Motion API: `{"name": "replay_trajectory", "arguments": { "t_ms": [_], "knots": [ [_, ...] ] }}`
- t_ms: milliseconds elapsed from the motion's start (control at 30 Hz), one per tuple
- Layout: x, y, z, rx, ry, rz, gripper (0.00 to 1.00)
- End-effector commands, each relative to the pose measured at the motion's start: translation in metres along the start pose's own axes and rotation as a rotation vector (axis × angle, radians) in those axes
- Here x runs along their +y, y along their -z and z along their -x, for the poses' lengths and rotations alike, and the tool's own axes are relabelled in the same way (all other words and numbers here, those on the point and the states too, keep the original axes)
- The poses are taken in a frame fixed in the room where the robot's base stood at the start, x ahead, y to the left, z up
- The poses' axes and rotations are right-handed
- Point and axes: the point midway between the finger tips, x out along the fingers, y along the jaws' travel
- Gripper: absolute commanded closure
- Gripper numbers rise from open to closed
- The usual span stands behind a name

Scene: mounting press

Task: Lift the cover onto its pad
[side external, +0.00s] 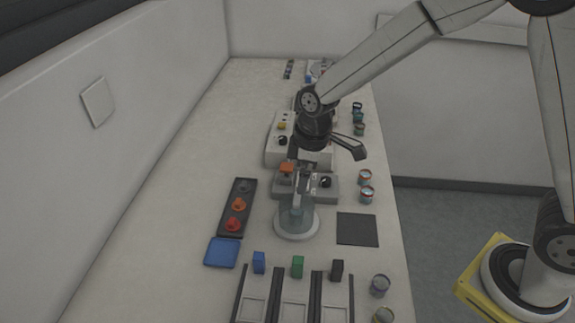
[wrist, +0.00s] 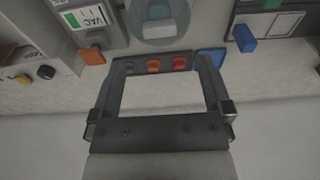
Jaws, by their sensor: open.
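The clear cover (side external: 296,217) stands upright on a round pale base on the bench, and it also shows at the top of the wrist view (wrist: 158,30). A dark square pad (side external: 357,229) lies bare to its right. A blue square pad (side external: 221,252) lies to its left and front. My gripper (side external: 301,180) is above the cover in the side view, overlapping its top. In the wrist view my gripper (wrist: 164,62) has its fingers wide apart with nothing held between them. Whether the fingers touch the cover cannot be told.
A dark tray (side external: 245,186) with black, orange and red knobs lies left of the cover. A grey unit (side external: 325,188) with an orange lever stands behind it. Blue, green and black blocks stand in front at slotted lanes (side external: 295,302). Small jars (side external: 366,194) line the right edge.

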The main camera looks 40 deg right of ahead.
Motion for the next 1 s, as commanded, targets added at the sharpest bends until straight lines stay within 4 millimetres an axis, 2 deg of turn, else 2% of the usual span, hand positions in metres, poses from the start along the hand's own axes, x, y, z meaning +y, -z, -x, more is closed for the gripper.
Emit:
{"name": "replay_trajectory", "arguments": {
  "t_ms": [300,667,1000],
  "knots": [
    [0.0,0.0,-0.022,0.0,0.0,-0.001,0.0],
    [0.0,0.0,-0.029,-0.001,0.0,-0.001,0.0],
    [0.0,0.003,-0.06,-0.002,0.001,-0.001,0.0]
  ]
}}
